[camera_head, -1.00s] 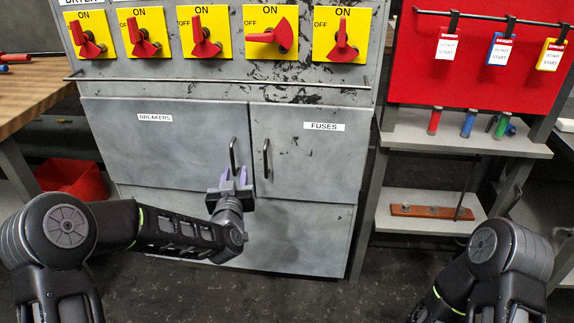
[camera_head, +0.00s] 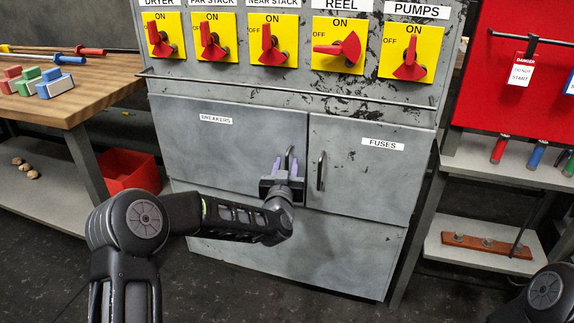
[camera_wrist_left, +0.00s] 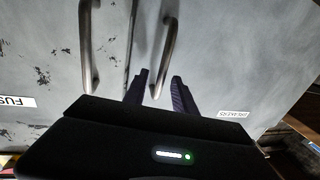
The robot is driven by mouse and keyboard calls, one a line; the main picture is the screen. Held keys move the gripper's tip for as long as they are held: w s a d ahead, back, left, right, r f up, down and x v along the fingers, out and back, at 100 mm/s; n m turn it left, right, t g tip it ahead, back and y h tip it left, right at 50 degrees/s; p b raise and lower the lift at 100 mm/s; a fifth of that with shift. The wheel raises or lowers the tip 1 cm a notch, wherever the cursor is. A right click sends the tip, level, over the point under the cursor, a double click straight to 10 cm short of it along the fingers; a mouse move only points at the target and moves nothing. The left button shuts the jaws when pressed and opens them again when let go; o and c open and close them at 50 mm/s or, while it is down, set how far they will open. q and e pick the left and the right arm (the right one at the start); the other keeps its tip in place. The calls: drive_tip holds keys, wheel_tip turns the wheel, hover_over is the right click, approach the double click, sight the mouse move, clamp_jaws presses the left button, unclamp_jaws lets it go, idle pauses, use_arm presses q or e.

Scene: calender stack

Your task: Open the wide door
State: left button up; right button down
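The wide door (camera_head: 235,150) is the grey metal one labelled BREAKERS, shut in its cabinet; it also shows in the left wrist view (camera_wrist_left: 225,60). Its dark bar handle (camera_head: 288,155) stands upright near its right edge. My left gripper (camera_head: 287,168) is at this handle. In the left wrist view, the fingers of my left gripper (camera_wrist_left: 159,88) are apart. My right gripper is out of view; only part of my right arm shows at the lower right.
The narrower FUSES door (camera_head: 365,170), with its own handle (camera_head: 320,172), is shut just to the right. A horizontal rail (camera_head: 290,92) crosses the cabinet above the doors, below red switches. A red bin (camera_head: 130,172) stands at left by a wooden table (camera_head: 100,88).

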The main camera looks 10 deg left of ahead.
use_arm(q)
drive_tip(key=shift+w+a, duration=0.1)
drive_tip(key=shift+w, duration=0.65)
clamp_jaws()
idle(0.9)
